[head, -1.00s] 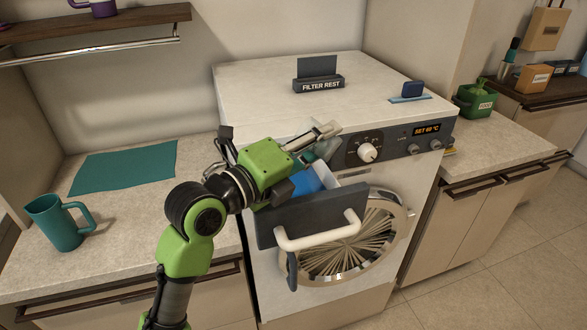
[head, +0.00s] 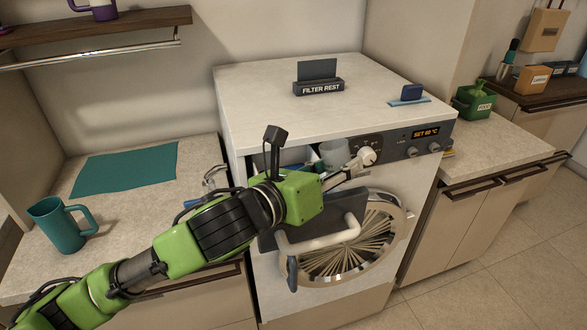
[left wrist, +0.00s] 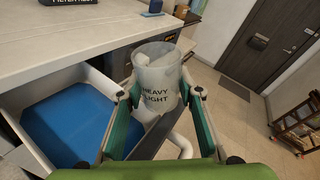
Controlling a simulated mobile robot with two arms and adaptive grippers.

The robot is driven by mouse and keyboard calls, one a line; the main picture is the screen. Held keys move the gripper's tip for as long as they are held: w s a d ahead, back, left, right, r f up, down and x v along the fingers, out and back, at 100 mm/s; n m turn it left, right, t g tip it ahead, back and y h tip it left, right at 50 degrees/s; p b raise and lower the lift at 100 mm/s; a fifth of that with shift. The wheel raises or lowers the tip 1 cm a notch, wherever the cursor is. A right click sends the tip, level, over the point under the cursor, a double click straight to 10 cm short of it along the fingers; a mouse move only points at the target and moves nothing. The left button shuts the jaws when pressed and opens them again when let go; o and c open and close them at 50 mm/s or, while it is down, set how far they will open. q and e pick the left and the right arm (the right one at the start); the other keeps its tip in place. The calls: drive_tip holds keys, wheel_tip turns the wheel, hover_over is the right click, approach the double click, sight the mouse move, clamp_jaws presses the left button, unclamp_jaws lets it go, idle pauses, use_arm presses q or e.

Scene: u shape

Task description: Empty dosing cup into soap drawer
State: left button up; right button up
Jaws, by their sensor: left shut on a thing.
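My left gripper (head: 346,172) is shut on the clear dosing cup (head: 333,153) in front of the washer's control panel. In the left wrist view the cup (left wrist: 157,72) sits between the fingers (left wrist: 164,96), roughly upright, mouth up, with "HEAVY" and "LIGHT" printed on it. I cannot tell whether any soap is in it. The soap drawer (head: 268,232) is pulled out, its dark front and white handle partly behind my arm. In the left wrist view the drawer (left wrist: 97,80) is left of the cup and blue covers its floor. My right gripper is not in view.
The washer (head: 265,85) carries a "FILTER REST" stand (head: 318,86) and a blue item on a pad (head: 410,95). The control panel has a white dial (head: 367,156). A teal mug (head: 58,224) and teal mat (head: 128,168) are on the left counter. A green caddy (head: 474,102) is at right.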

sight(347, 154)
use_arm(q)
drive_tip(key=shift+s+d+r+m+p, duration=0.2)
drive_tip(key=shift+r+m+p, duration=0.2)
drive_tip(key=shift+r+p, duration=0.25)
drive_tip(key=shift+d+m+y+p, duration=0.1)
drive_tip(key=shift+m+y+p, duration=0.2)
drive_tip(key=shift+p, duration=0.05)
drive_tip(key=shift+s+d+f+m, duration=0.1)
drive_tip(key=shift+s+f+m, duration=0.05)
drive_tip(key=shift+f+m, duration=0.15)
drive_tip(key=shift+s+d+f+m+t+y+p, duration=0.1)
drive_tip(key=shift+d+f+m+t+y+p, duration=0.15)
drive_tip(key=shift+m, duration=0.25)
wheel_tip(347, 154, up, 5)
drive_tip(key=p, duration=0.5)
drive_tip(key=shift+a, duration=0.1)
